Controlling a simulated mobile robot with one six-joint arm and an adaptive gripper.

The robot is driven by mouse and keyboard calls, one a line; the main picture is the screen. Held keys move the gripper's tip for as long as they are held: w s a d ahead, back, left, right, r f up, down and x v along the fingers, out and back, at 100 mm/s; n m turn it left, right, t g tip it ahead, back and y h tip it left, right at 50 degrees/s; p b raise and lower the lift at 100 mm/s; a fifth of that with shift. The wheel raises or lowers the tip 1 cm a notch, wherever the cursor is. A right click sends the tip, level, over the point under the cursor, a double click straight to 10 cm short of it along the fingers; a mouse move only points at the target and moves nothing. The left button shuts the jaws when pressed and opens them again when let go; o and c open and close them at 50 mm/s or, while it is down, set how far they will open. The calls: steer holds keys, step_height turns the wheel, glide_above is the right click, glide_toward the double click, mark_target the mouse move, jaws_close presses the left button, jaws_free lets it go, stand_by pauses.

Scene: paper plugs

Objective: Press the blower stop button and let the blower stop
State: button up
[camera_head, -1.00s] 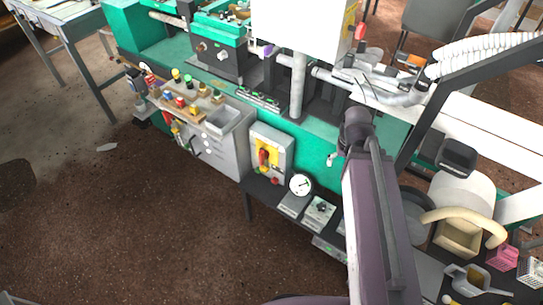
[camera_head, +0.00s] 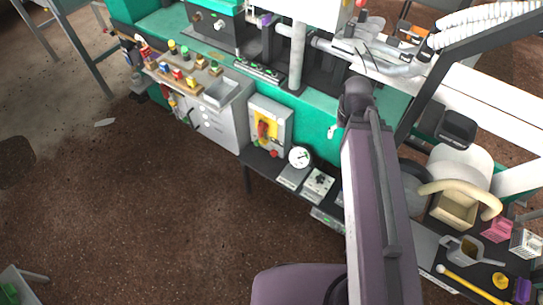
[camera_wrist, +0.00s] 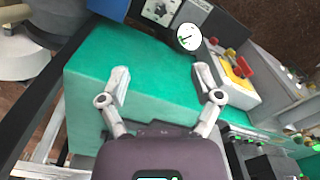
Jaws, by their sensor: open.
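A light box (camera_head: 270,122) on the green machine's front carries a yellow panel (camera_head: 263,130) with a red rotary switch. A small red button (camera_head: 274,153) is at its lower edge; I cannot tell whether this is the blower stop button. In the head view my gripper is mostly hidden behind my arm.
A round white gauge (camera_head: 300,156) and small control boxes (camera_head: 318,182) stand on a dark shelf beside the box. The brown floor (camera_head: 140,210) is open.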

jaws_close()
stand_by(1.1)
